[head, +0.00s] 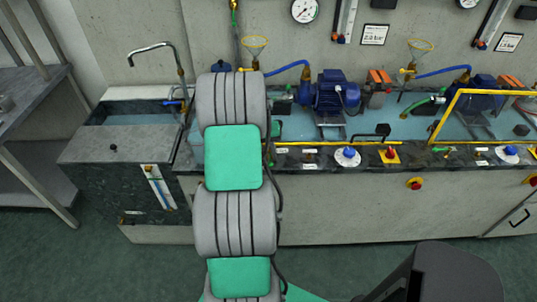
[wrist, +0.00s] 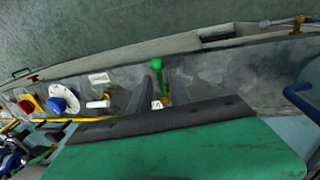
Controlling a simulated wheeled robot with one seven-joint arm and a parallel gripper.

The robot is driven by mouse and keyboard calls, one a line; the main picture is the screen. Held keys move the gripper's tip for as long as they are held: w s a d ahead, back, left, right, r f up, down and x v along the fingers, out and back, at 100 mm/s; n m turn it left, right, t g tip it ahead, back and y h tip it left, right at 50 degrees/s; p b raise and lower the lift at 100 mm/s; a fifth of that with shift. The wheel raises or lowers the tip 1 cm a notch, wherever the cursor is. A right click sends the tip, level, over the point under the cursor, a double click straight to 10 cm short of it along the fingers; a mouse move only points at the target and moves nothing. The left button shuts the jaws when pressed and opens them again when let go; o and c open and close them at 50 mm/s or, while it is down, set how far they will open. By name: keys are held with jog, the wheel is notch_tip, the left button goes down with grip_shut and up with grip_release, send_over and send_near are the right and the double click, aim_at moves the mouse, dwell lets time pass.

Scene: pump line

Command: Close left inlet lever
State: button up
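The inlet lever, a green handle with a rounded end (wrist: 156,63), shows in the wrist view, standing out from the dark speckled bench edge. The dark fingers of my gripper (wrist: 160,96) are apart, one on each side of the lever's stem in this view. I cannot tell whether either finger touches it. Part of the lever's lower end is hidden by the gripper's dark edge and green body. In the head view my arm covers the lever and my gripper.
A blue knob on a white disc (head: 348,157) and a red knob on a yellow plate (head: 390,154) sit along the bench edge to the right. A blue pump (head: 333,92) stands behind them. A sink (head: 135,112) is at the left. The floor in front is largely clear.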

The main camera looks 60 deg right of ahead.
grip_shut()
dwell(1.1)
